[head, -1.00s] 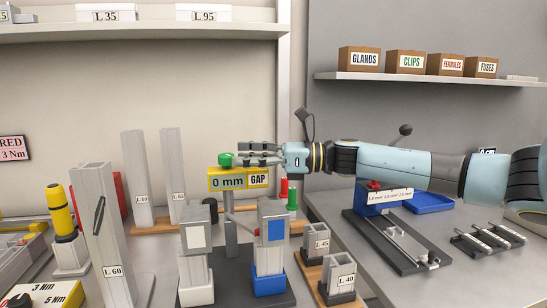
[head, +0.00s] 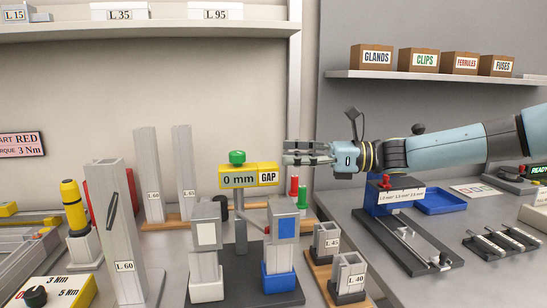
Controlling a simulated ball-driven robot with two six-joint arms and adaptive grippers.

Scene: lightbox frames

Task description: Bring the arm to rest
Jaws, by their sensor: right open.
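My right gripper (head: 306,152) is open and empty in the head view. Its arm comes in from the right and is held roughly level above the bench. The fingertips point left, just right of the yellow "0 mm GAP" gauge (head: 249,176), apart from its green knob (head: 237,157). My left gripper is not in view.
Metal posts marked L 60 (head: 124,240), L 45 (head: 327,238) and L 40 (head: 350,272) stand on the bench below. A blue tray (head: 440,202) and a blue clamp fixture (head: 396,194) sit at right. A shelf with brown boxes (head: 425,62) is above the arm.

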